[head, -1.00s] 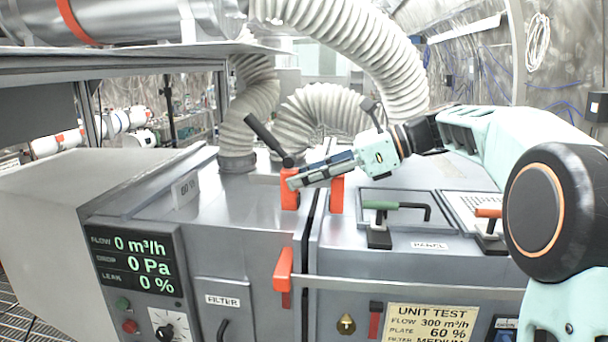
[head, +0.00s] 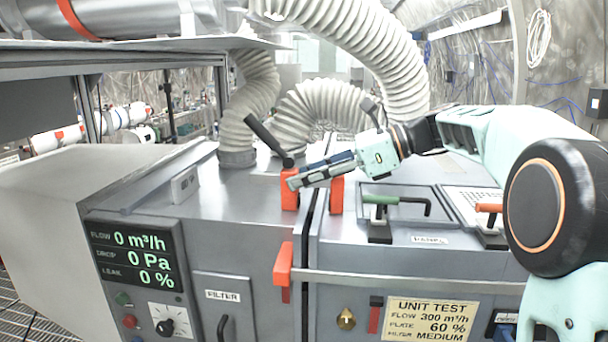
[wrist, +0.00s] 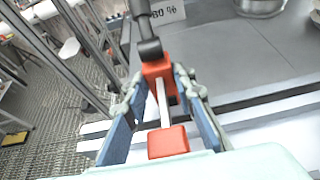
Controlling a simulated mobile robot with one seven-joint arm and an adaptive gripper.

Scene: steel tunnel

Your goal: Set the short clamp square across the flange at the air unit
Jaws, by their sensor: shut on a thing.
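The short clamp has a red jaw (head: 290,192) with a black lever (head: 266,136) leaning up and left, and a second red jaw (head: 337,196) to its right. The two jaws stand on either side of the dark seam (head: 311,230) on top of the grey air unit (head: 235,205). My gripper (head: 294,182) is shut on the clamp, with its fingers across the clamp's upper part. In the wrist view, its fingers lie on both sides of the clamp's pale bar (wrist: 163,103), between red blocks. Whether the clamp touches the flange is hidden.
Another orange clamp block (head: 284,264) with a long bar is on the unit's front. A green-handled latch (head: 380,215) is on the right lid. White ribbed hoses (head: 320,108) rise behind. A shelf (head: 120,58) overhangs at upper left.

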